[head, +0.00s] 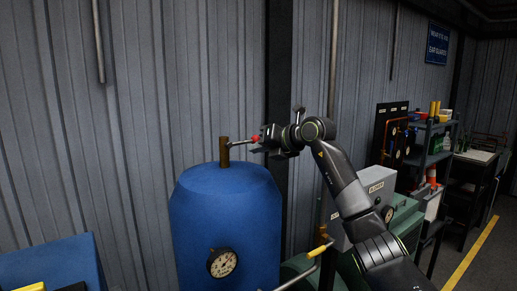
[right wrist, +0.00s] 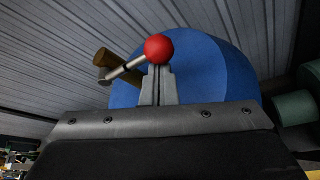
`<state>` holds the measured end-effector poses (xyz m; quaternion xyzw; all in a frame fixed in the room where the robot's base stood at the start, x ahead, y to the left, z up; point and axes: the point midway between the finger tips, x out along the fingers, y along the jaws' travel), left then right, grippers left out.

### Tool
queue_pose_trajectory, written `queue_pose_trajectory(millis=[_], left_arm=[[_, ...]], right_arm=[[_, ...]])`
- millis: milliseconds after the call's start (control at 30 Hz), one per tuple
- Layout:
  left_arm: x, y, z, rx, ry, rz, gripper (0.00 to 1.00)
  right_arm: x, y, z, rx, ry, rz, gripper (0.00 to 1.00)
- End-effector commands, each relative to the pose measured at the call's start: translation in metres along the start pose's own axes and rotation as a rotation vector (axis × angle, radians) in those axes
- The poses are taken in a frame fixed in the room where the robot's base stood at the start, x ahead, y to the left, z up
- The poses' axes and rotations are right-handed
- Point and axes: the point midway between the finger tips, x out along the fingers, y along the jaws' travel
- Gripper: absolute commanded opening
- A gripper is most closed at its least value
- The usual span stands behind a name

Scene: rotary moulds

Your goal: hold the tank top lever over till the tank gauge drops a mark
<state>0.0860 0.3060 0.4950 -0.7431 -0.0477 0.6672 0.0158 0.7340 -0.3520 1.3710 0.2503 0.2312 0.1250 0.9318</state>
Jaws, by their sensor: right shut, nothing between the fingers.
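The blue tank (head: 225,215) stands upright in the middle of the head view, with a round white-faced gauge (head: 222,262) on its front. The gauge's needle is too small to read. A brass post (head: 224,152) rises from the tank top. A thin lever (head: 241,143) runs right from it to a red ball knob (head: 255,139). My right gripper (head: 265,139) is at the knob, fingers shut and empty. In the right wrist view the red knob (right wrist: 158,48) sits right at the shut fingertips (right wrist: 157,72); I cannot tell whether they touch. My left gripper is out of view.
A grey box (head: 378,190) and green machinery (head: 405,220) stand right of the tank. A yellow-gripped handle (head: 320,250) sticks up low beside the tank. A blue object (head: 60,262) is at lower left. The ribbed wall (head: 150,80) is behind; shelves (head: 432,135) stand farther right.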

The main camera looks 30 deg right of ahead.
Motion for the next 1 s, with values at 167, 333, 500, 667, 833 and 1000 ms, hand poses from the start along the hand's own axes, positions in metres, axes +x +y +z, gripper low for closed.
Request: queue_pose_trajectory(millis=[167, 333, 500, 667, 833, 1000], left_arm=[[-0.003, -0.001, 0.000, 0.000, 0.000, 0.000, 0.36], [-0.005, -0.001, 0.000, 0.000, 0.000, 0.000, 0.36], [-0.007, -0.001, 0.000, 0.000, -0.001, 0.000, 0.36], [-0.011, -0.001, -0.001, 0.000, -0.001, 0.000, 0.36], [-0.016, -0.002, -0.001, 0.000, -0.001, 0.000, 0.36], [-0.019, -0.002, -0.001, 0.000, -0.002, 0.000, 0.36]], right_arm=[[-0.001, 0.002, 0.003, -0.026, 0.000, -0.012, 0.00], [-0.002, 0.003, 0.005, -0.052, -0.001, -0.024, 0.00], [-0.003, 0.004, 0.007, -0.082, -0.001, -0.038, 0.00], [-0.005, 0.007, 0.011, -0.138, -0.002, -0.063, 0.00], [-0.008, 0.012, 0.018, -0.178, -0.002, -0.082, 0.00], [-0.011, 0.017, 0.024, -0.177, -0.004, -0.082, 0.00]])
